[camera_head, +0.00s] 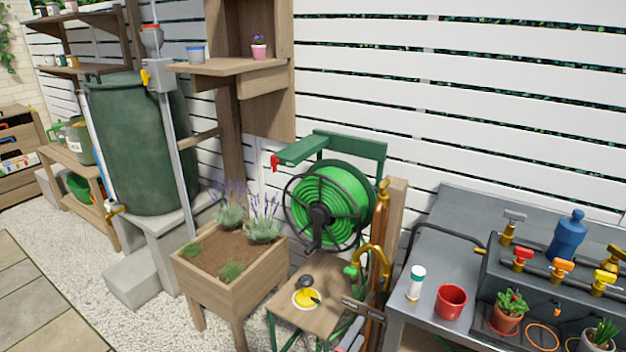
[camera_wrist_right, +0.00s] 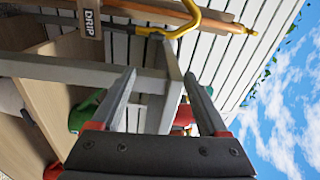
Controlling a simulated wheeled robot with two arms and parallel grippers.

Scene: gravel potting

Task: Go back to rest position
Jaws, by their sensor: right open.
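My right gripper (camera_head: 352,336) shows at the bottom edge of the head view, low beside the small wooden stool (camera_head: 323,316) and left of the grey metal bench (camera_head: 420,285). In the right wrist view its two grey fingers (camera_wrist_right: 163,100) stand apart with nothing held between them. Past the fingers there are a grey beam, a dark sign reading DRIP (camera_wrist_right: 89,19) and a yellow curved pipe (camera_wrist_right: 195,18). My left gripper is not in view.
A wooden planter (camera_head: 228,292) with lavender stands to the left. A green hose reel (camera_head: 330,203) is behind the stool. A red cup (camera_head: 450,302), a white bottle (camera_head: 416,284) and a potted plant (camera_head: 507,315) stand on the bench. Gravel is open at the left.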

